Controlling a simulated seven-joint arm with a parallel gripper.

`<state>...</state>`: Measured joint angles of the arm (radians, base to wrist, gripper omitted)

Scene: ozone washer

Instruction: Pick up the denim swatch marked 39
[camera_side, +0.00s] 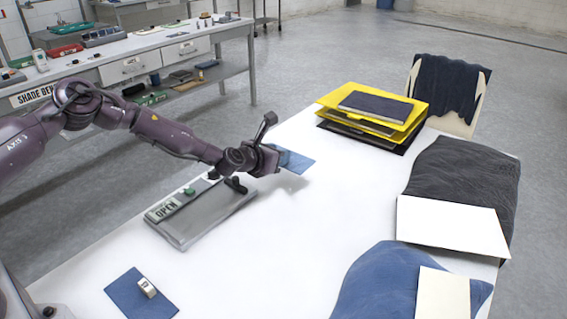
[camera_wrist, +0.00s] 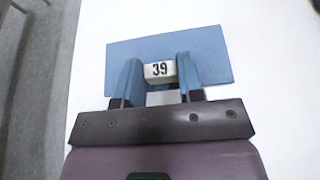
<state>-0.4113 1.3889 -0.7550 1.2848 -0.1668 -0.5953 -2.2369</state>
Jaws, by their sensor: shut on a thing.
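The denim swatch marked 39 is a blue rectangle with a white tag block reading "39". In the wrist view the swatch (camera_wrist: 212,60) spreads out behind the fingers, and the tag block (camera_wrist: 160,71) sits between them. My gripper (camera_wrist: 160,78) is shut on the tag block. In the side view the swatch (camera_side: 295,161) is at my gripper (camera_side: 272,158), over the white table, beyond the grey panel. A faint shadow shows near it, but I cannot tell how high it is. The tag is hidden in the side view.
A grey panel marked "OPEN" (camera_side: 205,215) lies below my arm. Another blue swatch with a tag block (camera_side: 130,298) lies at the front left. Yellow trays (camera_side: 413,115) are stacked at the back. Dark cloth (camera_side: 455,180) and blue cloth (camera_side: 372,285) lie to the right. The table's middle is clear.

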